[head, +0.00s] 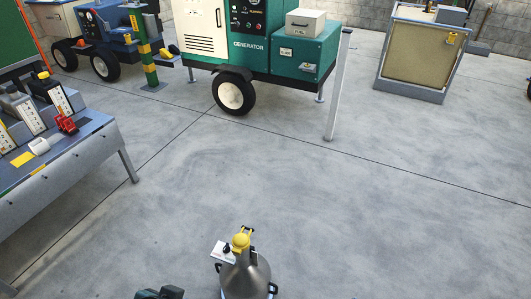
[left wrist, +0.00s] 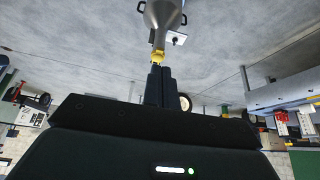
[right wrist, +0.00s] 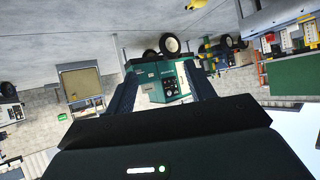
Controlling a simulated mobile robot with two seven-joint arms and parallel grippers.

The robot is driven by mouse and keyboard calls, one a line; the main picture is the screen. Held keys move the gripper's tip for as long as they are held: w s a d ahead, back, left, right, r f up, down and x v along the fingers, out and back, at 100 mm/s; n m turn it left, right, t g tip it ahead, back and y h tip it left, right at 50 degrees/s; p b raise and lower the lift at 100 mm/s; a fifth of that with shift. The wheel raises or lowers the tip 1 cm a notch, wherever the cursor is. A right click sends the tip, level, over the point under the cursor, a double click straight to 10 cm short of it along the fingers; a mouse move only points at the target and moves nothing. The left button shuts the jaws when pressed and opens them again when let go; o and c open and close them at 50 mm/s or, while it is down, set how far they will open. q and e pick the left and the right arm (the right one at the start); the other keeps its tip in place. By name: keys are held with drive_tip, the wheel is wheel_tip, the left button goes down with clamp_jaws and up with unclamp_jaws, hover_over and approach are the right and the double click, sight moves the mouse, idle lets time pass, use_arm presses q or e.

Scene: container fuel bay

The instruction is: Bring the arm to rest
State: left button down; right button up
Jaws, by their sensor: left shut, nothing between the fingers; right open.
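My left gripper shows in the left wrist view (left wrist: 160,68); its two dark fingers are together with nothing between them. A grey metal can (head: 246,275) with a yellow top (head: 241,241) stands at the bottom of the head view. The can also shows in the left wrist view (left wrist: 164,15), its yellow top lined up just beyond my left fingertips; I cannot tell the gap. My right gripper shows in the right wrist view (right wrist: 155,58); its fingers are spread and empty. A dark piece at the head view's bottom edge is probably part of my arm.
A workbench (head: 75,168) with switches and a red item (head: 66,122) stands at left. A green generator trailer (head: 262,45) stands at the back, with a grey post (head: 337,90) beside it. A framed panel (head: 418,52) is back right. The middle floor (head: 400,190) is clear.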

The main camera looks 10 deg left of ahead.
use_arm(q)
drive_tip(key=w+d+f+t+h+p, duration=0.1)
drive_tip(key=w+d+f+t+h, duration=0.1)
drive_tip(key=w+d+f+t, duration=0.1)
drive_tip(key=shift+d+m+t, duration=0.3)
drive_tip(key=shift+d+t, duration=0.6)
drive_tip(key=shift+d, duration=0.05)
idle(0.3)
